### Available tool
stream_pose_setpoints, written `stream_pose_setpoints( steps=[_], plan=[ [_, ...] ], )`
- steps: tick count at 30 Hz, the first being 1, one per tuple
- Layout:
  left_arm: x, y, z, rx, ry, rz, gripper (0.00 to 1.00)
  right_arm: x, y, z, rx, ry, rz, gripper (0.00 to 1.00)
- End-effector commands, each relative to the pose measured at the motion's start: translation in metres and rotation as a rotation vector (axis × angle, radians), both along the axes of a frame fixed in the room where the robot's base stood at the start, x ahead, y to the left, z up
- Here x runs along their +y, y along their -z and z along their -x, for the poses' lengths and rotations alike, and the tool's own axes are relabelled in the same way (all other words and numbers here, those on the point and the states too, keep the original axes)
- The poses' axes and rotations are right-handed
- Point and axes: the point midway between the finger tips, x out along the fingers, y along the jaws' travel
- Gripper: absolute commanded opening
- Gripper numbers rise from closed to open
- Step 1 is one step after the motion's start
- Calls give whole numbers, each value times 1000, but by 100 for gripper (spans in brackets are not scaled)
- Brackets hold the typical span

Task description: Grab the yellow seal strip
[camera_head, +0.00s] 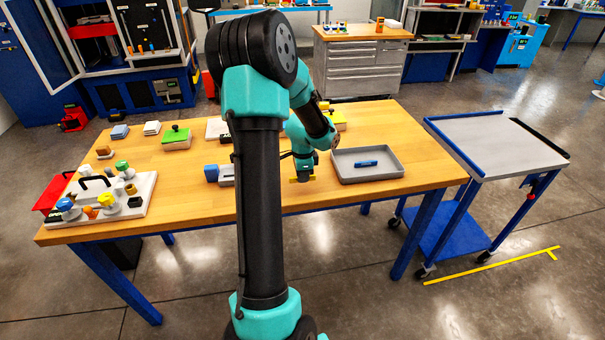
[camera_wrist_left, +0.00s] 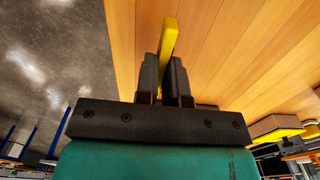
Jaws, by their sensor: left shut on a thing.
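The yellow seal strip (camera_wrist_left: 169,38) stands out from between the fingers of my left gripper (camera_wrist_left: 165,75) in the left wrist view. The fingers are shut on it. In the head view, my left gripper (camera_head: 303,172) is low over the front part of the wooden table, left of a grey tray. Small yellow ends of the strip (camera_head: 294,180) show beside the fingers there. I cannot tell whether the strip touches the table. My right gripper is not in view.
The grey tray (camera_head: 390,173) holds a blue object (camera_head: 366,163). A white board (camera_head: 135,207) with coloured fittings lies at the table's left end. A cart (camera_head: 497,148) stands at right.

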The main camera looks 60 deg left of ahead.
Motion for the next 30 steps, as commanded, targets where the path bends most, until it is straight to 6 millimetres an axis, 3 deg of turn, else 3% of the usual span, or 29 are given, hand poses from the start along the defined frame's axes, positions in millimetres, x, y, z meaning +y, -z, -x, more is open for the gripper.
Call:
stream_pose_setpoints(
  steps=[15, 21, 30],
  plan=[
    [-102, -11, 48, -1, 3, 0, 0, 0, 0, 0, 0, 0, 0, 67],
    [-119, -12, 55, -1, 1, -1, 0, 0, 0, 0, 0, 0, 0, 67],
    [-121, -12, 57, -1, 0, -1, 0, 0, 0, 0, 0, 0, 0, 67]
  ],
)
